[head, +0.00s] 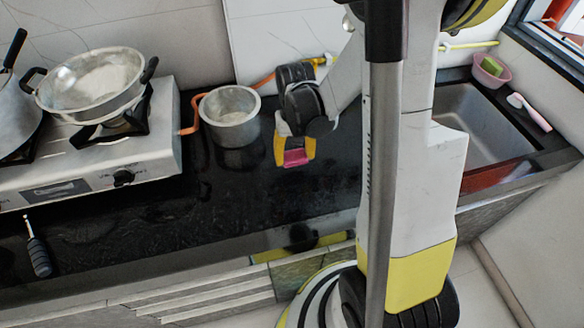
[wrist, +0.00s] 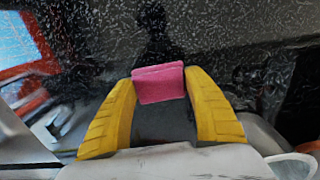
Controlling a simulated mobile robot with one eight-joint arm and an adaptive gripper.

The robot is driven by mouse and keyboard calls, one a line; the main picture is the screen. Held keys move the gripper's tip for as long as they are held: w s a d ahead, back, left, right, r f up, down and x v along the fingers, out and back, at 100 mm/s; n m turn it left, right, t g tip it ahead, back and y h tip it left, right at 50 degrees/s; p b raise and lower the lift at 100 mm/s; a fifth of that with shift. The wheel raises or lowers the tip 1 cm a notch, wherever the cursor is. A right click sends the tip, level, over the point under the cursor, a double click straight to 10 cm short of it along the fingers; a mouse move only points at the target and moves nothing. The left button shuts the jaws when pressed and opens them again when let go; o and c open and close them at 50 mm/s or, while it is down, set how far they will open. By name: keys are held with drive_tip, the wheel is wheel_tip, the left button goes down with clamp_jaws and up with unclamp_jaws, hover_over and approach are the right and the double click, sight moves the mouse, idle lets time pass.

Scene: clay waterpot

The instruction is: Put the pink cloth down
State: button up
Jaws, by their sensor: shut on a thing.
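The pink cloth (head: 295,158) is a small folded pink piece between the two yellow fingers of my gripper (head: 294,153). In the wrist view the cloth (wrist: 159,84) sits at the fingertips of my gripper (wrist: 160,90), with a finger against each side. The gripper is shut on it. In the head view the cloth is over the black speckled countertop (head: 270,195), to the right of the metal pot. I cannot tell how far it is above the counter.
A metal pot (head: 230,117) stands left of my gripper, near an orange hose. A gas stove (head: 150,150) with a pan (head: 92,80) is farther left. A screwdriver-like tool (head: 38,255) lies at front left. A sink (head: 475,125) is at right. The counter's front middle is clear.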

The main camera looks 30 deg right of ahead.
sight(292, 169)
drive_tip(key=shift+w+a+f, duration=0.2)
drive_tip(key=shift+a, duration=0.05)
drive_tip(key=shift+f+b, duration=1.05)
drive_tip(key=shift+f, duration=0.85)
drive_tip(key=shift+f, duration=0.25)
drive_tip(key=o, duration=1.1)
drive_tip(key=shift+r, duration=0.1)
